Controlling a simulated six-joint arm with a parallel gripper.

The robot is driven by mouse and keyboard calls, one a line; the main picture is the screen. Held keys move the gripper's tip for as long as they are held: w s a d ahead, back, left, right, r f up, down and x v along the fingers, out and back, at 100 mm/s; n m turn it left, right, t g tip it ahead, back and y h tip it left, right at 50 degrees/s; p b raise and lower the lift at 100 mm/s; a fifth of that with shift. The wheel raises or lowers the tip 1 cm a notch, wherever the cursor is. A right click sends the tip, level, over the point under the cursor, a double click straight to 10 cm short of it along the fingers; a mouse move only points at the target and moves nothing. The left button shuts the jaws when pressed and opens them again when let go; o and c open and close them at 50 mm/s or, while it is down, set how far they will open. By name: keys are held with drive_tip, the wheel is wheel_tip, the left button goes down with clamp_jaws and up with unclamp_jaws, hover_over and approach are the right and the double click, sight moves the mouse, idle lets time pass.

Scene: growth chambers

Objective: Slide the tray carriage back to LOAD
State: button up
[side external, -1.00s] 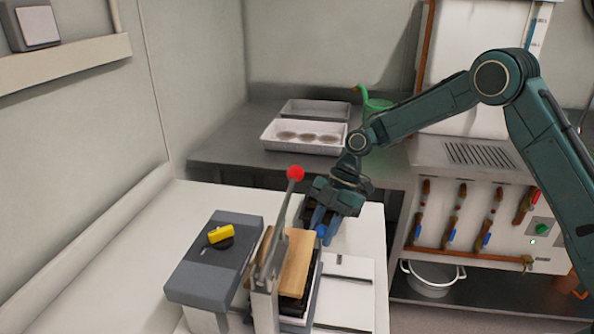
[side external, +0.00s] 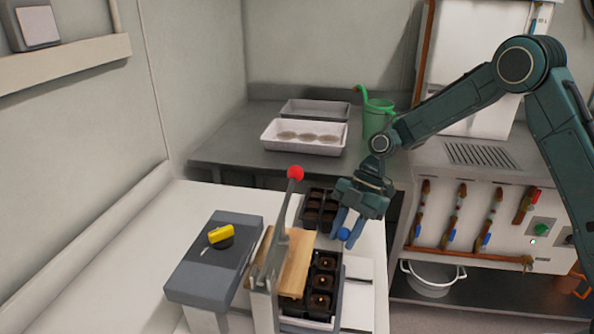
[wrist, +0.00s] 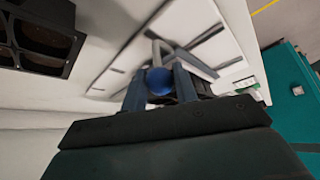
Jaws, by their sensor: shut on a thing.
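The tray carriage (side external: 337,300) carries a black cell tray (side external: 322,278) with brown filled cells, beside and partly under a wooden board (side external: 297,262). My gripper (side external: 346,234) is shut on a blue ball knob (side external: 343,234), which also shows between the fingers in the wrist view (wrist: 159,80). A pale rod meets the knob in the wrist view. How the knob joins the carriage is hidden in the side view. Any LOAD mark cannot be read.
A lever with a red ball (side external: 295,173) rises beside the board. A grey box with a yellow knob (side external: 221,234) stands left. A second black cell tray (side external: 319,209) sits behind the board. A white tray (side external: 304,149) and green watering can (side external: 377,117) stand on the back bench.

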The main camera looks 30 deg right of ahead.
sight(366, 260)
drive_tip(key=shift+s+d, duration=1.85)
drive_tip(key=shift+d, duration=0.1)
drive_tip(key=o, duration=0.7)
wheel_tip(366, 260, up, 8)
idle(0.3)
